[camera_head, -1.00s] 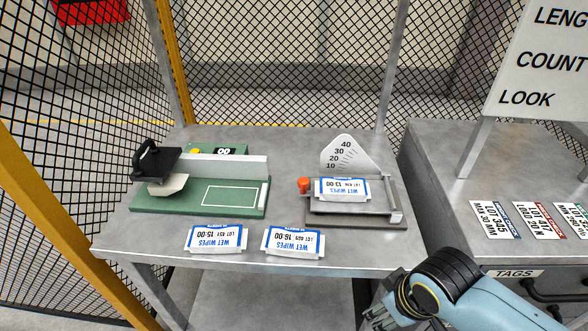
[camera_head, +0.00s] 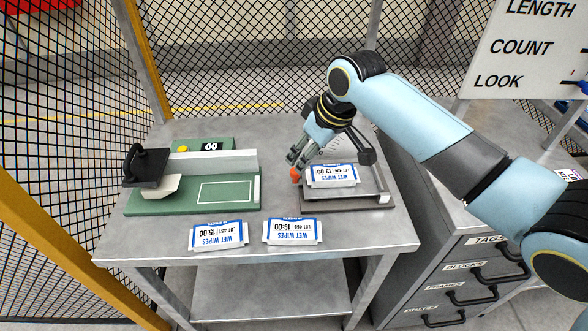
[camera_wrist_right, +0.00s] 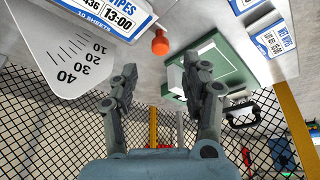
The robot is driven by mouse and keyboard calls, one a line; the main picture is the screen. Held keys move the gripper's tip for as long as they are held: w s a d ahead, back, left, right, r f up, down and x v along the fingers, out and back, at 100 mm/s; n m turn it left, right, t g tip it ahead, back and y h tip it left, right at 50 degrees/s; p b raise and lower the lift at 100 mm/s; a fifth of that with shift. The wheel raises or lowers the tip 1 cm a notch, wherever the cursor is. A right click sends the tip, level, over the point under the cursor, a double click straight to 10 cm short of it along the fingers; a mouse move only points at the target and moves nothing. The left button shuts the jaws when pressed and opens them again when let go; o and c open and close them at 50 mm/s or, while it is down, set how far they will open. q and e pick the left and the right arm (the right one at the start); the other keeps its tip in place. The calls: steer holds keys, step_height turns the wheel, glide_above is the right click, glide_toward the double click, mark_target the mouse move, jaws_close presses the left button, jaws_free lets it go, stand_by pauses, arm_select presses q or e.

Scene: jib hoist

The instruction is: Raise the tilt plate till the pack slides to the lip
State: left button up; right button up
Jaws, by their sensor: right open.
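The tilt plate (camera_head: 368,190) is a grey plate on a base at the right of the table, lying near flat. A white wet wipes pack (camera_head: 332,176) marked 13:00 lies on it and also shows in the right wrist view (camera_wrist_right: 105,18). The orange knob (camera_head: 296,175) sits at the plate's left side; it also shows in the right wrist view (camera_wrist_right: 160,42). My right gripper (camera_head: 293,160) is open, its fingers close above and behind the knob. In the right wrist view the knob is beyond the open fingertips, not between them. My left gripper is not in view.
The angle scale (camera_wrist_right: 65,50) stands behind the plate, partly hidden by my right arm in the head view. A green press-like device (camera_head: 190,195) is at the left. Two more packs (camera_head: 219,236) (camera_head: 292,231) lie at the front edge. A drawer cabinet (camera_head: 455,270) stands right.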

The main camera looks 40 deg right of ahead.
mark_target(295, 172)
steer(key=x, duration=0.8)
steer(key=shift+w+a+f+b, duration=0.1)
steer(key=shift+w+b, duration=0.05)
steer(key=shift+b, duration=0.15)
steer(key=shift+c, duration=0.4)
jaws_close()
